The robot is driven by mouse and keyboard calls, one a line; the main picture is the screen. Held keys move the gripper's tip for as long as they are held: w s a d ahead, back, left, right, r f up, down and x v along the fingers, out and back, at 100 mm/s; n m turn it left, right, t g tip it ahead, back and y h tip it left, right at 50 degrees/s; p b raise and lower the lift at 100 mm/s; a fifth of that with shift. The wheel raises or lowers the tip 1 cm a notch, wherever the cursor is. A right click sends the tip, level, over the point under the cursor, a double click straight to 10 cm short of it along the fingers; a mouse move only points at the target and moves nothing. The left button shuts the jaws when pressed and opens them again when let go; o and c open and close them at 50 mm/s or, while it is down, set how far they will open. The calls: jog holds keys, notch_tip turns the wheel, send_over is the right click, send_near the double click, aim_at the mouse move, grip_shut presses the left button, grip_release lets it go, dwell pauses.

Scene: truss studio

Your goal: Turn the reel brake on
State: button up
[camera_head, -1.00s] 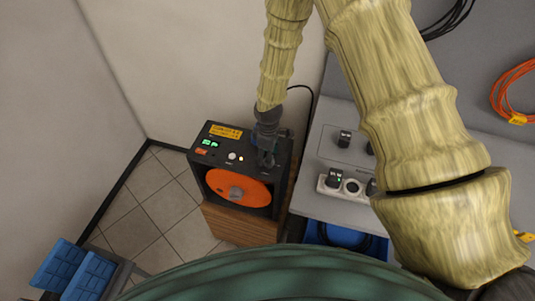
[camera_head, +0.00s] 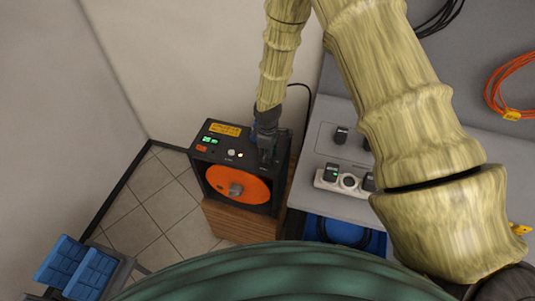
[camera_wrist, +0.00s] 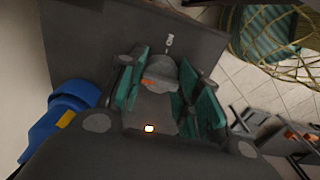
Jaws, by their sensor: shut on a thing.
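The reel unit (camera_head: 215,155) is a black box with an orange reel disc (camera_head: 250,191) in its front. My gripper (camera_head: 267,157) points down onto the right part of its top panel. In the wrist view, my gripper (camera_wrist: 158,92) has its teal-padded fingers on both sides of a grey knob (camera_wrist: 163,76) with an orange mark, and is shut on it.
The box stands on a wooden cabinet (camera_head: 235,222). A grey bench (camera_head: 330,205) with sockets and switches is close on the right. A blue object (camera_wrist: 68,108) is beside my gripper in the wrist view. Blue cases (camera_head: 75,267) stand at lower left; tiled floor lies between.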

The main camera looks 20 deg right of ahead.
jog(key=shift+w, duration=0.1)
jog(key=m+b, duration=0.2)
jog(key=m, duration=0.1)
jog(key=shift+m+b, duration=0.35)
jog(key=shift+m, duration=0.05)
jog(key=m+b, duration=0.2)
jog(key=m, duration=0.2)
jog(key=shift+m, duration=0.3)
jog(key=m+b, duration=0.1)
jog(key=m, duration=0.3)
jog(key=shift+m, duration=0.3)
jog(key=m+b, duration=0.1)
jog(key=m, duration=0.3)
jog(key=shift+r+m, duration=0.1)
jog(key=shift+m, duration=0.3)
jog(key=o, duration=1)
jog(key=shift+o, duration=0.2)
